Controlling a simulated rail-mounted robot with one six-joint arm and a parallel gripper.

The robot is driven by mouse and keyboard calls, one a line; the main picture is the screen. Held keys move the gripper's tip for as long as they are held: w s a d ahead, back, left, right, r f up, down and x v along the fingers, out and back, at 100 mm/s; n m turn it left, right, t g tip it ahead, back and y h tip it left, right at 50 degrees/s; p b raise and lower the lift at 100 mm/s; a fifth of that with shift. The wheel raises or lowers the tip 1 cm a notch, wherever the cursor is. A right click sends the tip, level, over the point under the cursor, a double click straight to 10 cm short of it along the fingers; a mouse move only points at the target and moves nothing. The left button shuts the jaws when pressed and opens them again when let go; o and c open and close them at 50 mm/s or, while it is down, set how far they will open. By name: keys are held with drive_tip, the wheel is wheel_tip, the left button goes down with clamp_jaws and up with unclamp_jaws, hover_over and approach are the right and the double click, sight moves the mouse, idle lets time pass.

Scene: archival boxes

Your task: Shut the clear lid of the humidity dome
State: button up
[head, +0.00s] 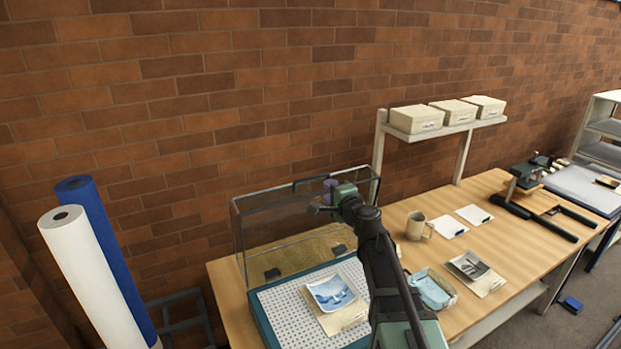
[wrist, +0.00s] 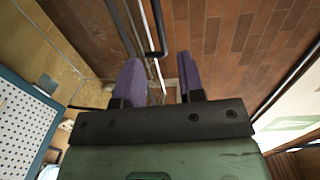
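The humidity dome's clear lid (head: 285,232) stands open, raised upright along the back of its teal base (head: 262,318) on the table's left end. A dark handle (head: 303,182) sits on the lid's top edge. The base holds a white perforated panel (head: 283,307), and a blue print (head: 331,292) on a cream folder lies on it. My gripper (head: 327,190) is at the lid's top edge by the handle. In the wrist view its purple fingers (wrist: 160,62) are apart, with the dark handle (wrist: 157,52) just beyond and between their tips. I cannot tell whether they touch it.
A mug (head: 415,226), white cards (head: 460,220), a blue-lidded tub (head: 433,288) and a photo on a folder (head: 472,268) lie to the right. A shelf with cream boxes (head: 450,111) stands behind. White and blue rolls (head: 90,272) stand left of the table.

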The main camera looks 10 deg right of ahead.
sight(314, 178)
drive_tip(key=x, duration=1)
drive_tip(key=shift+w+b, duration=0.2)
drive_tip(key=shift+b, duration=0.1)
clamp_jaws()
